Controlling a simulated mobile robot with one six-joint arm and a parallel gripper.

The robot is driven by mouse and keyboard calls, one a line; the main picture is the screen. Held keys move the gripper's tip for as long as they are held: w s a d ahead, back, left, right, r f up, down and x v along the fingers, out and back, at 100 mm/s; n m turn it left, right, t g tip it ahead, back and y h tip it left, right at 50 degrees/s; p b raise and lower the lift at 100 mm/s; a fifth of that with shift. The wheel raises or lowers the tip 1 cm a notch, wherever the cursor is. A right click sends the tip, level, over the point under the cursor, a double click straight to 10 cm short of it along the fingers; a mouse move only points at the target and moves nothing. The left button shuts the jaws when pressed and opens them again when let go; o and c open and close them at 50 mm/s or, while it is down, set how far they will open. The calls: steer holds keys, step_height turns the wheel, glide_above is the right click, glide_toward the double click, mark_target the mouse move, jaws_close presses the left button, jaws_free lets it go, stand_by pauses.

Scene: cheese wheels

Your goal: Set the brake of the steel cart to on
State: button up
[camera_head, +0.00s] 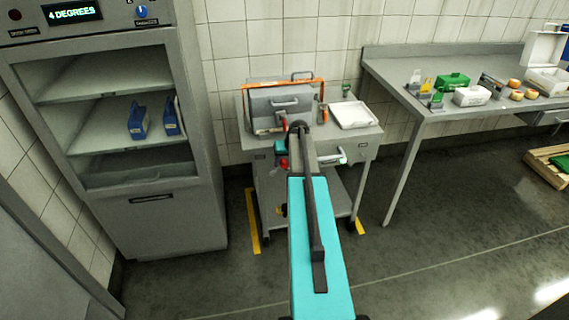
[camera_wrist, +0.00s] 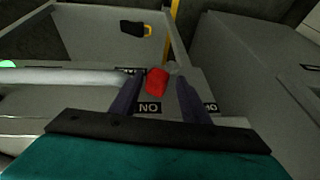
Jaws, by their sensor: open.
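The steel cart (camera_head: 262,157) stands against the tiled wall between the fridge and the bench. Its brake lever has a red knob (camera_wrist: 157,81), which also shows at the cart's front in the head view (camera_head: 284,163). The knob lies between the two dark fingers of my gripper (camera_wrist: 158,90), which are apart; I cannot tell whether either touches it. A label (camera_wrist: 149,107) by the knob reads as "NO", seemingly "ON" upside down. A second, partly covered label (camera_wrist: 210,107) lies by the right finger. In the head view my arm hides part of the cart front.
A pale push bar (camera_wrist: 70,77) runs close on the left in the wrist view. A white tray (camera_head: 353,115) and a grey box (camera_head: 278,103) stand on the cart. The fridge (camera_head: 165,215) is left, the bench (camera_head: 400,88) right. Open floor lies in front.

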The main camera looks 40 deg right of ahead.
steer(key=b+v, duration=0.2)
steer(key=v, duration=1.1)
steer(key=shift+s+r, duration=0.15)
steer(key=shift+r, duration=0.1)
steer(key=w+a+f+n+g+y, duration=0.1)
steer(key=w+a+f+n, duration=0.1)
steer(key=a+f, duration=0.85)
steer(key=w+a+f+n+g+y, duration=0.1)
steer(key=w+a+f+g+y, duration=0.1)
steer(key=a+f, duration=0.9)
steer(key=s+a+f+n+g, duration=0.1)
steer(key=s+a+f, duration=0.2)
steer(key=a, duration=0.4)
steer(key=s+a+f+n+g, duration=0.1)
steer(key=s+a+f, duration=0.15)
steer(key=a, duration=0.45)
steer(key=s+a+f+n+g, duration=0.2)
steer(key=s+a+f+g, duration=0.1)
steer(key=s+a+f, duration=0.95)
steer(key=s+a+f+g+h, duration=0.1)
steer(key=s+a+g+h, duration=0.1)
steer(key=s, duration=1.6)
steer(key=shift+a, duration=0.2)
